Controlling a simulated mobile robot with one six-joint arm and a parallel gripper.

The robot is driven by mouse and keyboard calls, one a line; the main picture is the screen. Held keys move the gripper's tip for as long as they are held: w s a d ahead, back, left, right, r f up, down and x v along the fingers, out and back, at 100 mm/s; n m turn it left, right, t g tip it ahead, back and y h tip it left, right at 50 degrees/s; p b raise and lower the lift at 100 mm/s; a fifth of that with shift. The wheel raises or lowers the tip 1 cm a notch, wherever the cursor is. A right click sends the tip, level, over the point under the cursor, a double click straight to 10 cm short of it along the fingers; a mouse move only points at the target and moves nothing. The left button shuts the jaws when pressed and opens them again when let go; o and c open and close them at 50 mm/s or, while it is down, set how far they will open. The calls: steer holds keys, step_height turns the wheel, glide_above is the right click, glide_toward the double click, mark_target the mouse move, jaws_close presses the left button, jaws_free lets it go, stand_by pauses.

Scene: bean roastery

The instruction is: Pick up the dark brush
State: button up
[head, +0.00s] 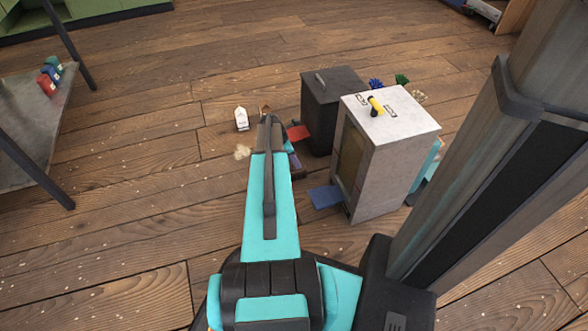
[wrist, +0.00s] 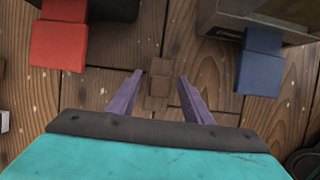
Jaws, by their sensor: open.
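My gripper (wrist: 160,75) is open, its two purple fingers pointing down at the plank floor in the wrist view. Between the fingertips shows a small brown blocky object (wrist: 157,88), stepped in shape, which may be the dark brush; I cannot tell for sure. It appears unheld, with a gap to the finger on each side. Its lower end runs close to my gripper's body. In the head view my arm hides most of this spot, and only a dark purplish bit shows beside the arm.
A red flap (wrist: 58,45) lies left of my gripper and a blue flap (wrist: 260,70) right. A dark box (head: 328,105) and a pale box (head: 385,155) stand to the right. A white bag (head: 241,118) stands beyond my arm. Open floor lies left, towards a table (head: 35,130).

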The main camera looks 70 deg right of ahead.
jaws_close()
steer(key=shift+r, duration=0.1)
step_height(320, 180, up, 10)
steer(key=p, duration=0.4)
stand_by(0.5)
stand_by(0.3)
